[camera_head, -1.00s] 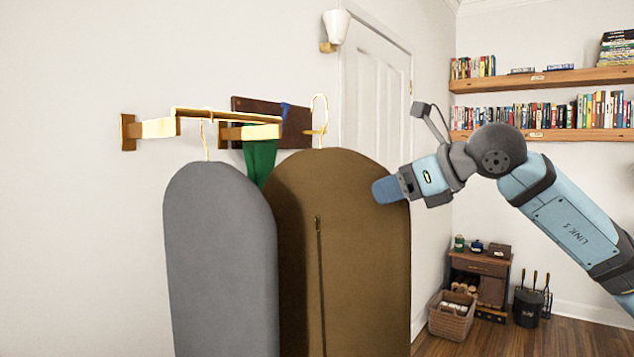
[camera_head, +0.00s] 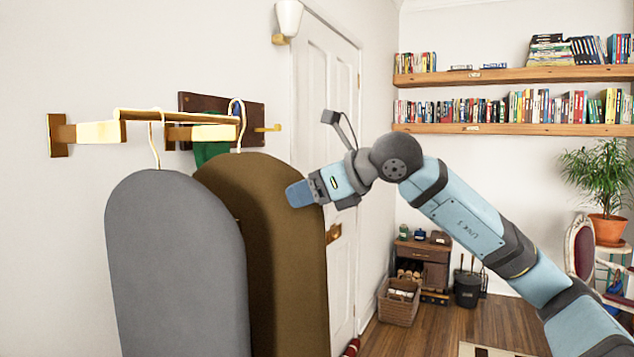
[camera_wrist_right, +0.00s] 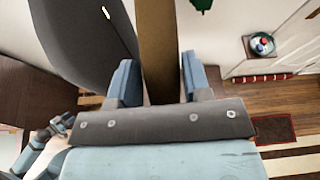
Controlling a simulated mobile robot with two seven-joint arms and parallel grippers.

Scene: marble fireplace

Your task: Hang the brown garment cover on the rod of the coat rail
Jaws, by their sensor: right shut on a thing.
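The brown garment cover (camera_head: 285,250) hangs upright behind and right of a grey garment cover (camera_head: 175,270). Its pale hanger hook (camera_head: 238,108) stands at the right end of the rod (camera_head: 175,116) of the coat rail; I cannot tell whether it goes over the rod or is beside it. My right gripper (camera_head: 298,194) is shut on the cover's upper right edge. In the right wrist view the brown cover (camera_wrist_right: 157,45) passes between the fingers of my right gripper (camera_wrist_right: 158,80).
The grey cover hangs from the rod by its hook (camera_head: 154,135). A dark wooden peg board (camera_head: 255,115) with a brass peg and a green cloth (camera_head: 208,152) is on the wall behind. A white door (camera_head: 328,110) is just right. Open floor (camera_head: 440,335) lies further right.

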